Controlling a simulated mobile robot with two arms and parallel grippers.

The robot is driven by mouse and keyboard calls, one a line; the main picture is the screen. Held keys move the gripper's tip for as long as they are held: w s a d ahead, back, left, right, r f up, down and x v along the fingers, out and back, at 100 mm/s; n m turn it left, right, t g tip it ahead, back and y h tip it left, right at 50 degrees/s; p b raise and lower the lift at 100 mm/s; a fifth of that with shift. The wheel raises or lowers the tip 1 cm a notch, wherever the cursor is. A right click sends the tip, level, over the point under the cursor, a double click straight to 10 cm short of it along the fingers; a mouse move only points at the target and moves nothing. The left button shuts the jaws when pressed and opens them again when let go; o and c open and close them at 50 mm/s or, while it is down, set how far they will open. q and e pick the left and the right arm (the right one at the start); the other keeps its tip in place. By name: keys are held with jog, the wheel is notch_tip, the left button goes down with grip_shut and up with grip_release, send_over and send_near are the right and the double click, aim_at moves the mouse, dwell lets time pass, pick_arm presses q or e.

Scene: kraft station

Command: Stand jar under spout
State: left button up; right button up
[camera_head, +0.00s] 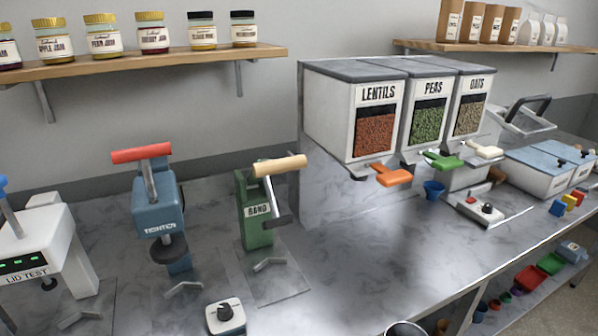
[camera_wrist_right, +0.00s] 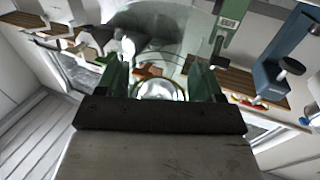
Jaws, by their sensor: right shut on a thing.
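In the right wrist view my right gripper (camera_wrist_right: 160,84) is shut on a clear glass jar (camera_wrist_right: 168,52), with one green finger on each side. The jar's see-through wall shows the scene behind it. In the head view three dispensers stand at the back: lentils (camera_head: 377,130) with an orange lever (camera_head: 391,176), peas (camera_head: 428,122) with a green lever (camera_head: 443,160), and oats (camera_head: 468,115) with a white lever (camera_head: 486,151). A round rim (camera_head: 405,328) is cut off at the bottom edge; I cannot tell if it is the jar. My left gripper is not in view.
A blue cup (camera_head: 433,190) is below the peas lever. A lid tester (camera_head: 40,250), blue tightener (camera_head: 158,215) and green band press (camera_head: 255,215) stand to the left. The counter before the lentils dispenser (camera_head: 370,245) is clear.

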jog(key=w+d+r, duration=0.4)
jog(key=w+r, duration=0.3)
jog(key=r, duration=0.3)
jog(key=shift+y, duration=0.3)
jog(key=shift+w+a+f, duration=1.35)
jog(key=shift+w+f, duration=0.05)
jog(key=shift+f, duration=0.35)
jog(key=shift+w+a+f, duration=1.3)
jog(key=shift+w+f, duration=0.1)
jog(key=shift+f, duration=0.4)
jog(key=shift+w+a+f, duration=1.35)
jog(key=shift+w+f, duration=0.05)
jog(key=shift+f, duration=0.35)
jog(key=shift+f, duration=0.1)
